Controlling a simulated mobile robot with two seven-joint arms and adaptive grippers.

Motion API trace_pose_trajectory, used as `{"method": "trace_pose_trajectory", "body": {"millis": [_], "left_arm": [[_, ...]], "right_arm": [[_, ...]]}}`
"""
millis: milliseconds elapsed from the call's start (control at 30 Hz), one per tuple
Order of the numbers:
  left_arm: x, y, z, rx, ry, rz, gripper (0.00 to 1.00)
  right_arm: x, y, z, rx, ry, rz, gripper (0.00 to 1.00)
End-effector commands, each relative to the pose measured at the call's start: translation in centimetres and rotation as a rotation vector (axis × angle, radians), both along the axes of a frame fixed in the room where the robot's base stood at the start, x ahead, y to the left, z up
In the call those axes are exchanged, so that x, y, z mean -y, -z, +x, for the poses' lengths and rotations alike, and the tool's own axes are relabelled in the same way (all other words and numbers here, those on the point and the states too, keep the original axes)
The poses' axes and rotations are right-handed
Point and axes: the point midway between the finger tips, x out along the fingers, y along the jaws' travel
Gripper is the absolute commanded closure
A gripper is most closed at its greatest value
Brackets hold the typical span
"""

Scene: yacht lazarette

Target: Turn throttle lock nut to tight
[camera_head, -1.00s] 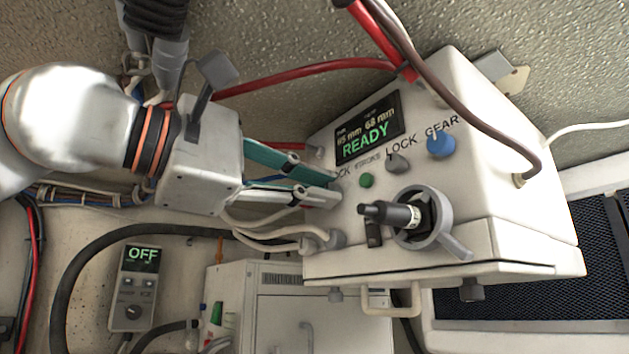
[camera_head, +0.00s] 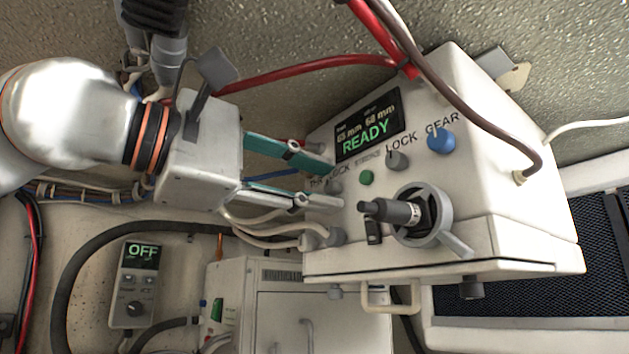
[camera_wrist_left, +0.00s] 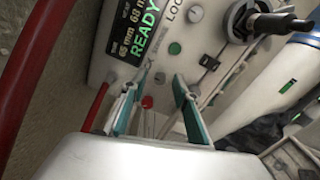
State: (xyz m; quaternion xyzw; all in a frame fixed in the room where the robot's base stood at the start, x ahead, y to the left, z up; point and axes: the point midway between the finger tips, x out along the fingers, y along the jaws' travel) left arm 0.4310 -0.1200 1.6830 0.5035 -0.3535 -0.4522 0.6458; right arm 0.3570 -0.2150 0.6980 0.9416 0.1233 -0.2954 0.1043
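The white control box (camera_head: 480,200) carries a row of controls under its green READY display. At the row's left end, by a lettering ending in LOCK, a small grey nut (camera_head: 335,187) shows between the fingers of my left gripper (camera_head: 337,184). The gripper is open, one finger above the nut and one below, with gaps visible. In the left wrist view the grey nut (camera_wrist_left: 160,77) is small, just beyond and between the open fingertips. Whether the nut is tight cannot be read. My right gripper is in no view.
Right of the nut are a green button (camera_head: 367,177), a grey knob (camera_head: 397,160) and a blue knob (camera_head: 440,141). A black-handled lever (camera_head: 405,213) juts out below them. Red hoses and a brown cable cross above; pale cables run under the gripper.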

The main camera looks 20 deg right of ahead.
Motion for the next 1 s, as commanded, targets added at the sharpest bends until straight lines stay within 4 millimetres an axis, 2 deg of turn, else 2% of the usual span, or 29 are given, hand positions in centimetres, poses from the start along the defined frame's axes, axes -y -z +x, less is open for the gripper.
{"method": "trace_pose_trajectory", "body": {"millis": [167, 267, 700, 833, 1000], "left_arm": [[-0.2, 0.0, 0.0, -0.001, 0.0, 0.0, 0.7], [-1.0, 0.0, -0.2, -0.001, -0.001, -0.001, 0.7], [-8.8, 0.0, -3.1, 0.002, -0.001, -0.001, 0.7], [-10.3, 0.0, -3.7, -0.002, -0.001, -0.001, 0.7], [-11.2, 0.0, -4.1, 0.0, 0.0, 0.0, 0.7]], "right_arm": [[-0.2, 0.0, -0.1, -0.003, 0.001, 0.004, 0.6], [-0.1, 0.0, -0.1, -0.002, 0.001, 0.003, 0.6], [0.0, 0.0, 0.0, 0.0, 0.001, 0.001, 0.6], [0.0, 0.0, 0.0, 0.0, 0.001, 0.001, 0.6], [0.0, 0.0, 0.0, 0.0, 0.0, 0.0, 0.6]]}}
